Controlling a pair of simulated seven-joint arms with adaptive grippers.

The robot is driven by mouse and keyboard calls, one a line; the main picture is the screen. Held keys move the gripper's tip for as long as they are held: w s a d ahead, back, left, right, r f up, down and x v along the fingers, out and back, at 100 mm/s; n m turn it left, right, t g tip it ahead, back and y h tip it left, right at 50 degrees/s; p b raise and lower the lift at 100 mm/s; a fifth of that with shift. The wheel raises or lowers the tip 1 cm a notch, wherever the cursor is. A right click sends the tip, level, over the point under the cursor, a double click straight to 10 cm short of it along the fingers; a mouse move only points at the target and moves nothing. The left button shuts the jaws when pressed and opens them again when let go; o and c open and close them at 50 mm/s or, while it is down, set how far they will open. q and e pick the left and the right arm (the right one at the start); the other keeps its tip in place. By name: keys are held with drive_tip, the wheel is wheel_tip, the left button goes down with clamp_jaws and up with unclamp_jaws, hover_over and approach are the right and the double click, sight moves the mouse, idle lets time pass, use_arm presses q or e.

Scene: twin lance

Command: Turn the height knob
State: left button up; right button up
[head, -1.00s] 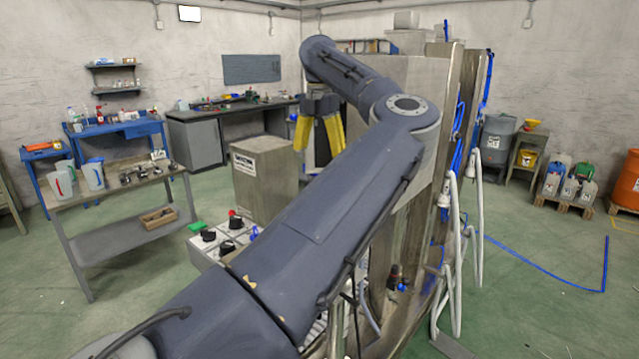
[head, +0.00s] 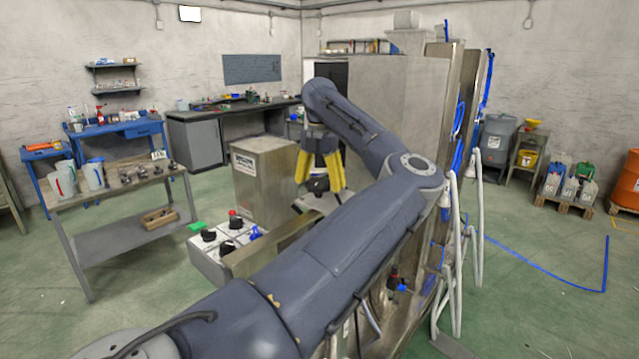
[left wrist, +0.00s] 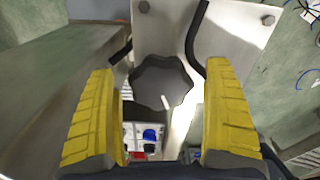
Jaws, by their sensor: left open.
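The height knob (left wrist: 163,82) is a black lobed knob with a white mark, on a metal bracket in the left wrist view. In the head view the dark knob (head: 317,185) shows partly between the yellow fingers. My left gripper (head: 321,187) is open above it, with one finger toward each side. In the left wrist view a gap shows between the knob and each finger. I cannot tell how far above the knob the fingertips are. My right gripper is not in view.
A control box (head: 209,262) with black knobs, a red button, a green part and a blue knob stands left of my arm. A metal cabinet (head: 265,190) stands behind it. A tall metal panel (head: 400,95) rises right of the gripper. Dark hoses flank the knob.

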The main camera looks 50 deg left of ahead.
use_arm(q)
drive_tip(key=c, duration=1.2)
